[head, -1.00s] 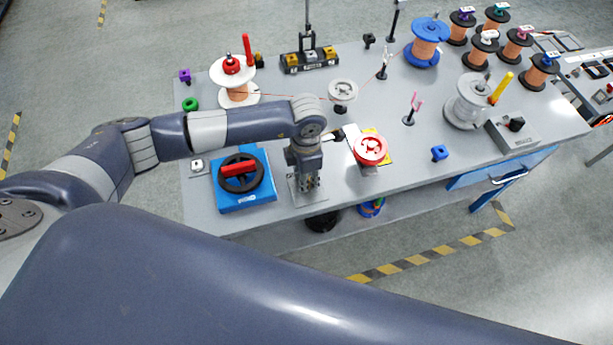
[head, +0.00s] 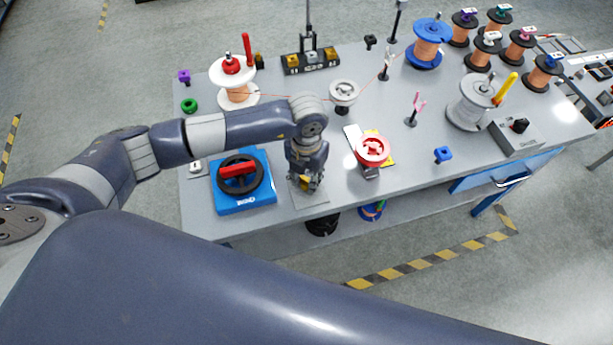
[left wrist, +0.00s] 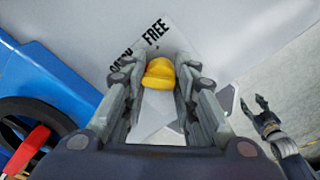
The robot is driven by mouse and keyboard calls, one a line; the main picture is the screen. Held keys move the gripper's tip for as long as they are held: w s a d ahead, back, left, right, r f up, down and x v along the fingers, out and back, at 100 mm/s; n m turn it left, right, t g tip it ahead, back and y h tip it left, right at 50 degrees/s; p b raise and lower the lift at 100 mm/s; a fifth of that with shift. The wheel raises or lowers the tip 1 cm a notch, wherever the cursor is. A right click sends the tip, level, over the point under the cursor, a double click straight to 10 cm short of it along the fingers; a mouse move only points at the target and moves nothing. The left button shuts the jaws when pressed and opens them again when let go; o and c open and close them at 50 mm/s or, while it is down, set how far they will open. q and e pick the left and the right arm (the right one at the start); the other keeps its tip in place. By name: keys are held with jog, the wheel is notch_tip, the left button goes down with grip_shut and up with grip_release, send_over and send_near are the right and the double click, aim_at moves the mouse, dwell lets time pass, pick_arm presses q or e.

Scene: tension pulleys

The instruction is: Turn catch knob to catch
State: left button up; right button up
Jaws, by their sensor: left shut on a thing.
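The catch knob is a yellow knob (left wrist: 159,73) on a pale plate (left wrist: 155,118) marked FREE, with a partly covered word beside it that looks like CATCH. My left gripper (left wrist: 160,80) is shut on the knob, a finger on each side of it. In the head view the left gripper (head: 306,186) points down at the plate near the table's front edge, with a bit of yellow showing at its tips. Which mark the knob points to is not clear.
A blue box (head: 243,199) with a black wheel and red bar stands close left of the left gripper. A red pulley (head: 373,151) stands to its right, and a white pulley (head: 344,92) behind. An orange line runs from the left spool (head: 237,93).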

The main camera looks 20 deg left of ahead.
aim_at(306, 180)
pick_arm(q)
jog(key=shift+s+f, duration=0.25)
jog(key=shift+s, duration=0.1)
jog(key=o, duration=1)
jog(key=shift+d, duration=0.1)
jog(key=shift+w+r, duration=0.1)
jog(key=shift+r, duration=0.2)
jog(key=shift+w+r, duration=0.1)
jog(key=shift+r, duration=0.15)
notch_tip(306, 180, up, 11)
